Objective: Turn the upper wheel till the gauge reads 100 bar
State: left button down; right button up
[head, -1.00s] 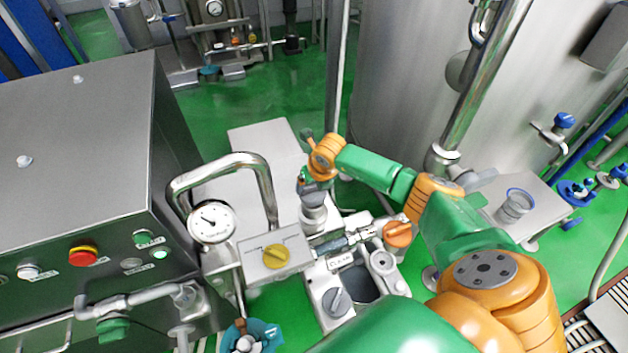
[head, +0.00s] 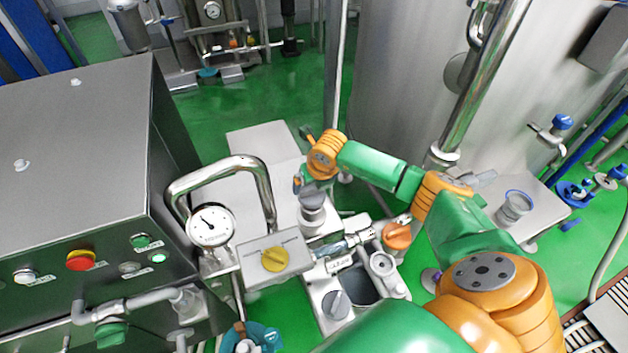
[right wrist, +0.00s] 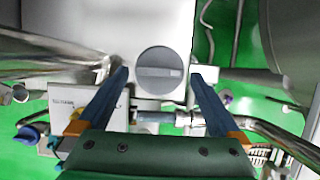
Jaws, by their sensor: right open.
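A grey round wheel with a raised bar across its face (right wrist: 160,73) sits between the fingers of my right gripper (right wrist: 159,77) in the right wrist view. The fingers are open, one on each side, with gaps to the rim. In the head view my right gripper (head: 308,182) is above a grey wheel (head: 312,205) on the white unit and partly hides it. The round white gauge (head: 210,225) stands left of it, its dark needle pointing up and left; its numbers are too small to read. My left gripper is not in view.
A yellow knob (head: 275,259) on a grey box, an orange knob (head: 397,236) and a lower grey knob (head: 336,304) are close by. A bent steel pipe (head: 225,168) arches left of my gripper. A large steel tank (head: 405,90) stands behind my right arm.

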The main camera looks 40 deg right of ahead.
aim_at(316, 202)
jog(key=v, duration=0.4)
jog(key=shift+s+r+b, duration=0.15)
jog(key=shift+r+b, duration=0.2)
jog(key=shift+b, duration=0.05)
dwell(3.0)
